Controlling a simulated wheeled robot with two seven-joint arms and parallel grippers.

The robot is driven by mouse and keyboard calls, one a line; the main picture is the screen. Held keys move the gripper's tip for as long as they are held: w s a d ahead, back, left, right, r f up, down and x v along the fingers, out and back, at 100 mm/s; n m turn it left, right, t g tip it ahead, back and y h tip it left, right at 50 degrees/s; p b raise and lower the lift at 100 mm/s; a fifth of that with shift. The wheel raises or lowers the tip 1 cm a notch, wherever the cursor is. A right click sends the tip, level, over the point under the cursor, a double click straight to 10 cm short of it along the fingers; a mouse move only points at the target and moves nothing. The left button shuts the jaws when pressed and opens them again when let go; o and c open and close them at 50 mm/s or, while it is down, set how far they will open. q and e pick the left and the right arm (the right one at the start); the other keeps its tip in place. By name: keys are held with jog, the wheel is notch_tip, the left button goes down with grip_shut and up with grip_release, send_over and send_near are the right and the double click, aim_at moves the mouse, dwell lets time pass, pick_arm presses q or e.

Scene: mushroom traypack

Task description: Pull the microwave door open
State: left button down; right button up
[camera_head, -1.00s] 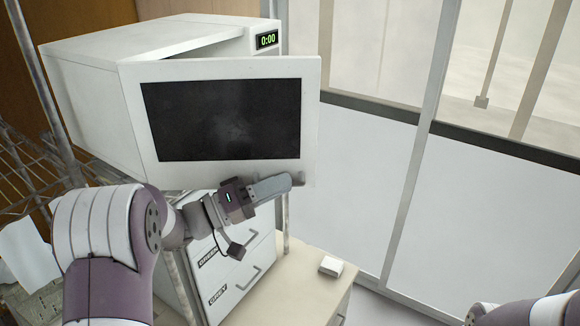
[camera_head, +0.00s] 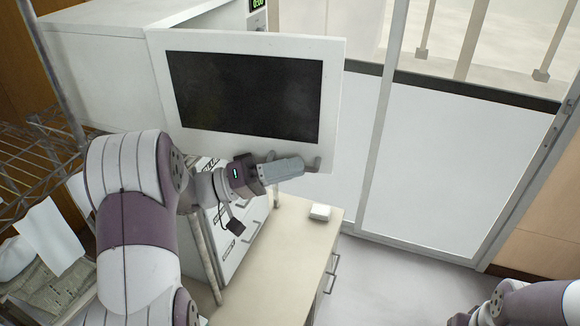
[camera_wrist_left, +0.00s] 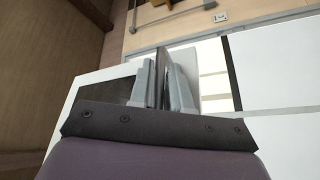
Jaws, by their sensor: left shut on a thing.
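The white microwave (camera_head: 100,70) stands at the upper left in the head view. Its door (camera_head: 335,100), white with a dark window, is ajar and swung out toward me, hinged at the left. A grey handle (camera_head: 316,163) shows at the door's lower right. My left gripper (camera_head: 296,166) is shut on the door handle, and its fingers cover most of it. In the left wrist view the gripper's two fingers (camera_wrist_left: 165,85) stand close together beside the door's white edge (camera_wrist_left: 90,78). My right arm shows at the lower right of the head view; its gripper is out of frame.
A wire rack (camera_head: 40,150) stands at the left. White sliding panels (camera_head: 440,165) stand at the right, with open floor before them.

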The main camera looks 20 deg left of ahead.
pick_arm(q)
jog(key=shift+w, duration=0.1)
jog(key=c, duration=1.2)
grip_release()
jog(key=shift+o, duration=0.2)
jog(key=shift+a, duration=0.1)
jog(key=b+v, duration=0.6)
jog(key=v, duration=0.6)
jog(key=shift+a, duration=0.2)
jog(key=shift+s+f, duration=0.15)
jog(key=shift+s, duration=0.1)
